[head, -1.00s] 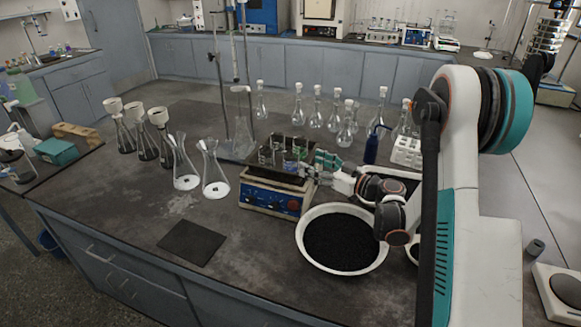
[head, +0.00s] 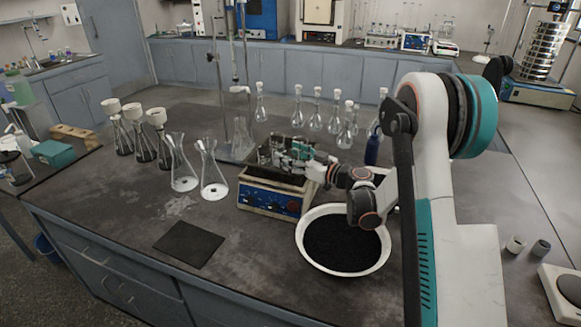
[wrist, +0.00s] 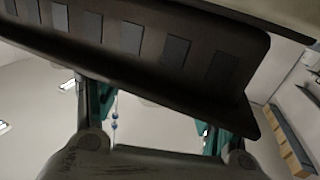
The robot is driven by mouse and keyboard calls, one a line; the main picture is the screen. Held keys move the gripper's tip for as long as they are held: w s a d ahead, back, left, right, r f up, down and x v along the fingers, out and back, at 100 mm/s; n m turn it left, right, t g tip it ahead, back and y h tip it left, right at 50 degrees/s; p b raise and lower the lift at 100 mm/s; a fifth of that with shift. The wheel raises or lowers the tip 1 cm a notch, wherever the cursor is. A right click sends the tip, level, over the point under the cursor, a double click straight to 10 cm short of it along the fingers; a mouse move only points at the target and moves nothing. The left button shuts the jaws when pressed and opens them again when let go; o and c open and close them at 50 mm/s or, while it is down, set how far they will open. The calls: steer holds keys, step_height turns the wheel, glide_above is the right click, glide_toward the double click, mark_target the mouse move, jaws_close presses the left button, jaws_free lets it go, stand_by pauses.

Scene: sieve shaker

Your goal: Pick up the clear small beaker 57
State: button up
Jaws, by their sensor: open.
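Several small clear beakers (head: 265,154) stand close together on the dark top of the blue-fronted benchtop device (head: 268,200). No number is readable on them, so I cannot tell which is 57. My gripper (head: 283,153) reaches in from the right over the device top, among or just in front of the beakers. It partly hides them. In the wrist view, my gripper (wrist: 152,112) has its two teal fingers spread wide apart, with no beaker visible between them. A dark slotted panel or tray (wrist: 150,50) crosses in front of the fingers there.
A white bowl of black granules (head: 342,243) stands right of the device, under my arm. Two conical flasks (head: 213,178) stand to the left, with several funnel-topped flasks beyond. Stoppered flasks (head: 317,112) stand behind. A dark mat (head: 188,244) lies front left; bench around it is clear.

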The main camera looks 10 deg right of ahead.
steer(key=c, duration=1.2)
steer(key=shift+r, duration=0.15)
